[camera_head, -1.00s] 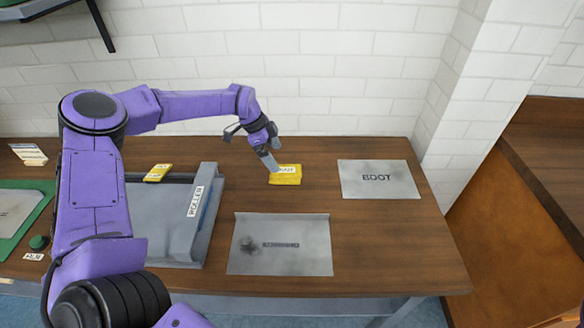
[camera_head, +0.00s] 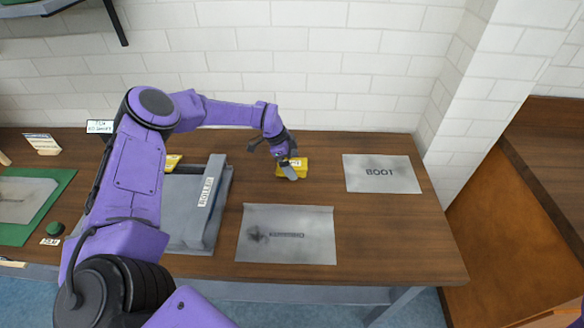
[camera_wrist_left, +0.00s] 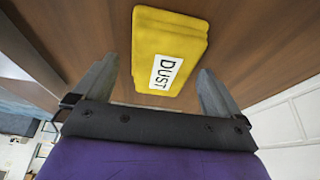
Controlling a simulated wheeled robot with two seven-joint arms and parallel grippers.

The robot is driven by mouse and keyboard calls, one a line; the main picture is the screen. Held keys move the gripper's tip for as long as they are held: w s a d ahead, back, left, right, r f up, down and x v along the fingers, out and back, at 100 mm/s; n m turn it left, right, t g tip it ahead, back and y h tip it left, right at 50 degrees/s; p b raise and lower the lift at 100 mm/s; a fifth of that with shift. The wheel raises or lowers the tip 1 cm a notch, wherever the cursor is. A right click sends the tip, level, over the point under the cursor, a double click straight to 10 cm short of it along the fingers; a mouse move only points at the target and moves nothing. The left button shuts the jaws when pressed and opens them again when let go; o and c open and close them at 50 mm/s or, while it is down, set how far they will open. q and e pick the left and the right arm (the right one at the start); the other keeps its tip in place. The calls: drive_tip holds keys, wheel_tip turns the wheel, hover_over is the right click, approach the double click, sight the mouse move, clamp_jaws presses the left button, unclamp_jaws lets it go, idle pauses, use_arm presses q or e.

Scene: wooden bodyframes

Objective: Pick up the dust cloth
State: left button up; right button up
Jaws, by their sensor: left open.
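The dust cloth (camera_head: 302,167) is a folded yellow cloth lying on the wooden table near the wall. In the left wrist view the dust cloth (camera_wrist_left: 165,48) shows a white label reading "DUST". My left gripper (camera_head: 290,170) is at the cloth, partly covering it in the head view. In the left wrist view the fingers of the left gripper (camera_wrist_left: 155,82) are spread wide, with the cloth ahead of and between them, not clasped. My right gripper is in neither view.
A grey plate marked "BOOT" (camera_head: 382,174) lies to the right. A smudged grey sheet (camera_head: 300,240) lies in front of the cloth. A grey box labelled "ROLLER" (camera_head: 200,215) stands left, with another yellow item (camera_head: 172,162) behind it. The white brick wall (camera_head: 340,100) is close behind.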

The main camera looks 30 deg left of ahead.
use_arm(q)
drive_tip(key=shift+s, duration=0.15)
drive_tip(key=shift+f+b, duration=0.15)
drive_tip(key=shift+b, duration=0.2)
drive_tip(key=c, duration=1.2)
drive_tip(key=shift+r+p, duration=0.45)
drive_tip(key=shift+p, duration=0.15)
wheel_tip(320, 180, up, 2)
drive_tip(key=b, duration=0.2)
drive_tip(key=shift+b, duration=0.35)
drive_tip(key=s+d+r+b, duration=0.1)
drive_tip(key=s+r, duration=0.2)
drive_tip(key=s, duration=0.1)
drive_tip(key=s+d+r+b, duration=0.1)
drive_tip(key=s+d+r, duration=0.1)
drive_tip(key=s+r, duration=0.2)
drive_tip(key=s+d+r, duration=0.1)
drive_tip(key=s+r, duration=0.2)
drive_tip(key=s, duration=0.2)
drive_tip(key=shift+d+r+b, duration=0.35)
drive_tip(key=shift+b, duration=0.05)
